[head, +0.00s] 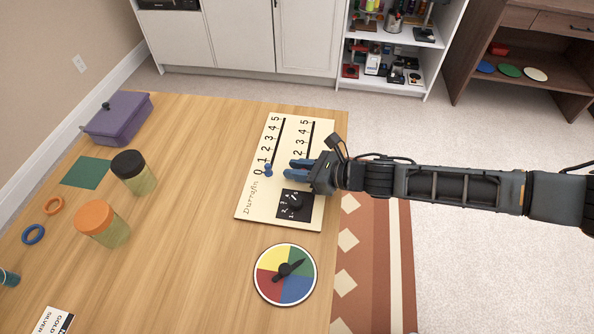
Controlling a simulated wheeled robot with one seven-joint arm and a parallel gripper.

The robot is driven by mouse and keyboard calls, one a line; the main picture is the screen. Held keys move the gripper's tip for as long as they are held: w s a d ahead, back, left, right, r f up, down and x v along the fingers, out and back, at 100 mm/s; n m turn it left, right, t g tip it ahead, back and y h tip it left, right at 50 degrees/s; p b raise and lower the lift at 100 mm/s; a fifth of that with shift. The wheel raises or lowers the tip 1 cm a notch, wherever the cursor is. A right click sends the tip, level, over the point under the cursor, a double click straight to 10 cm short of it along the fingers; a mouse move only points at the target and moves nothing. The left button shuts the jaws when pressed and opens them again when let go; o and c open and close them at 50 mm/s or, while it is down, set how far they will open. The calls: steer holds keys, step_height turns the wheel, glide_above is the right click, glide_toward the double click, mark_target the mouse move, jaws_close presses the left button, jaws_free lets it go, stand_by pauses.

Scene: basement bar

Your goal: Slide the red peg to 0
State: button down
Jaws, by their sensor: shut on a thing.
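A cream scoring board (262,205) lies on the wooden table near its right edge. It has two slotted scales numbered up to 5, with low numbers toward the near end. A blue peg (268,170) stands by the 0 of the left scale. My gripper (291,168) reaches in from the right over the low end of the right scale, with its blue fingers shut. I cannot see the red peg; the fingers and hand hide that part of the right slot. The numbers below 2 on the right scale are covered too.
A coloured spinner (285,274) lies in front. Left are an orange-lidded jar (100,222), a black-lidded jar (132,172) and a purple box (117,118). Bare table lies between jars and board.

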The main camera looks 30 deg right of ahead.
steer(key=shift+s+a, duration=0.1)
steer(key=shift+a, duration=0.05)
steer(key=c, duration=1)
jaws_free()
steer(key=shift+c, duration=0.2)
steer(key=shift+s, duration=0.1)
steer(key=shift+s+d+r, duration=0.1)
steer(key=shift+s+d, duration=0.05)
steer(key=shift+d, duration=0.1)
steer(key=shift+b+v, duration=0.35)
steer(key=shift+v, duration=3.2)
